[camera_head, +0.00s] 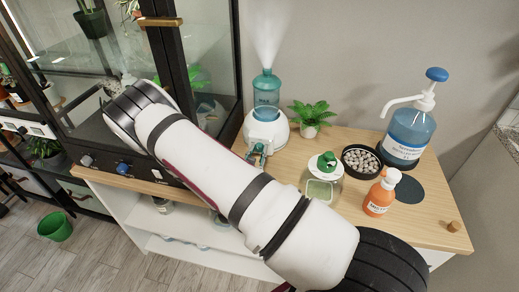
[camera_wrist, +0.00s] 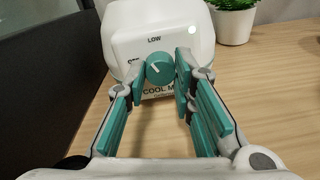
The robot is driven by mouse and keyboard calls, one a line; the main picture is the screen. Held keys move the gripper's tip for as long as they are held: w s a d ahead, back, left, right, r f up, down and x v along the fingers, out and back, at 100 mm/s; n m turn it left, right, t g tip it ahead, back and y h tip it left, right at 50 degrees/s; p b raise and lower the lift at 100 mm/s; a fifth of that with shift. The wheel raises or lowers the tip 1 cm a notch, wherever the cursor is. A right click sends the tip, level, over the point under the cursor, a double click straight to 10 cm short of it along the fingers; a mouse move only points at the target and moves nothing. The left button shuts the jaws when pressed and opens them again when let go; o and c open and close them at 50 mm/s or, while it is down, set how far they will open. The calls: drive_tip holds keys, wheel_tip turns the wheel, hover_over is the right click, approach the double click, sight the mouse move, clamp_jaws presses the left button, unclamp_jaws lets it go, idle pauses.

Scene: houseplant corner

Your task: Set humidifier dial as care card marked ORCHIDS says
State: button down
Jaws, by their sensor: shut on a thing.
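The humidifier (camera_head: 268,132) has a white base and a teal tank with mist rising from it, and stands near the wooden top's left end. Its white front also shows in the wrist view (camera_wrist: 125,45). The round teal dial (camera_wrist: 159,69) has a pale mark pointing up and left, between a partly hidden label at left and LOW above. My gripper (camera_wrist: 160,76) is shut on the dial, one finger on each side. In the head view my gripper (camera_head: 257,156) is small, at the humidifier's front. I see no card that I can read as ORCHIDS.
A fern (camera_head: 312,117) stands right of the humidifier. Further right are a green-topped container (camera_head: 324,189), a pebble bowl (camera_head: 361,160), an orange bottle (camera_head: 380,193) and a blue pump jug (camera_head: 410,133). A dark-framed glass cabinet (camera_head: 205,50) stands close on the left.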

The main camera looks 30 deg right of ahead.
drive_tip(key=m+p, duration=0.4)
drive_tip(key=shift+s+m, duration=0.1)
drive_tip(key=shift+m, duration=0.2)
idle(0.3)
drive_tip(key=c, duration=1.3)
unclamp_jaws()
drive_tip(key=shift+c, duration=0.2)
drive_tip(key=v, duration=1.2)
